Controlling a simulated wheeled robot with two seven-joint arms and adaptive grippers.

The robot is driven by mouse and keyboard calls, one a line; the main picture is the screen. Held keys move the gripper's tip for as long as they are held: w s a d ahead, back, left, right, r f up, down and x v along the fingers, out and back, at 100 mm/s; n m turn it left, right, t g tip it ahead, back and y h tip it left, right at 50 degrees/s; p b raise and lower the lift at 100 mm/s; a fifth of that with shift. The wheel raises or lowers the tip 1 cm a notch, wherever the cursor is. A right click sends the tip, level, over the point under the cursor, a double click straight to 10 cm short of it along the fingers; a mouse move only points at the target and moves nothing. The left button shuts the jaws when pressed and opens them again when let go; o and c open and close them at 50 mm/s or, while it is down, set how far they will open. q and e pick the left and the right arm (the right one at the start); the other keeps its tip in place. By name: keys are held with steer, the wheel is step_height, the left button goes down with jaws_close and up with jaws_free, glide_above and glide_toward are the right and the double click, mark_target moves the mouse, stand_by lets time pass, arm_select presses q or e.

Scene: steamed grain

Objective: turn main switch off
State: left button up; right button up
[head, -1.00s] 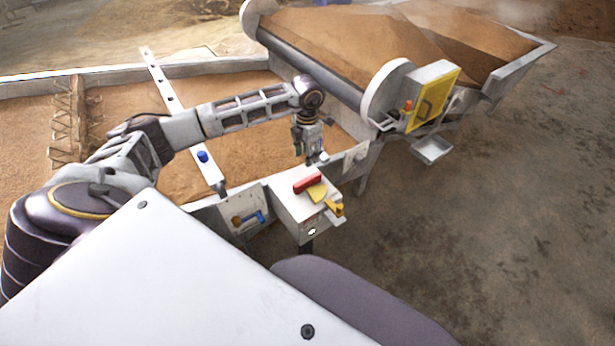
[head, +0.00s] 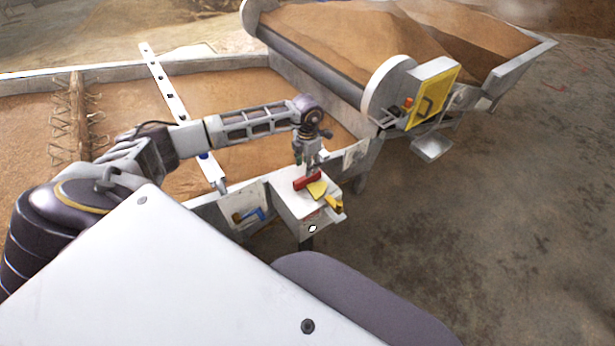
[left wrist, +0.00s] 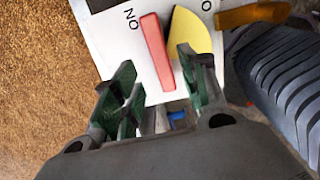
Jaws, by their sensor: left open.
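The main switch is a red handle (head: 306,180) on top of a white box (head: 294,210) at the end of the trough. In the left wrist view the red handle (left wrist: 157,52) lies beside a yellow pointed piece (left wrist: 188,36), with "ON" lettering to its left and an "O" at the upper right. My left gripper (head: 309,167) points down just above the box, close over the handle. In the left wrist view its open fingers (left wrist: 158,75) stand either side of the handle's near end. Whether they touch it I cannot tell. My right gripper is not in view.
A yellow lever (head: 333,203) sticks out at the box's right edge. A blue handle (head: 250,215) is on the panel left of the box. The grain-filled trough (head: 240,150) lies behind, and a hopper (head: 372,60) stands behind right. Open floor (head: 480,220) lies to the right.

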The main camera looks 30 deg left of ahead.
mark_target(313, 186)
arm_select(q)
steer(key=shift+f, duration=3.55)
steer(key=shift+c, duration=0.3)
jaws_close()
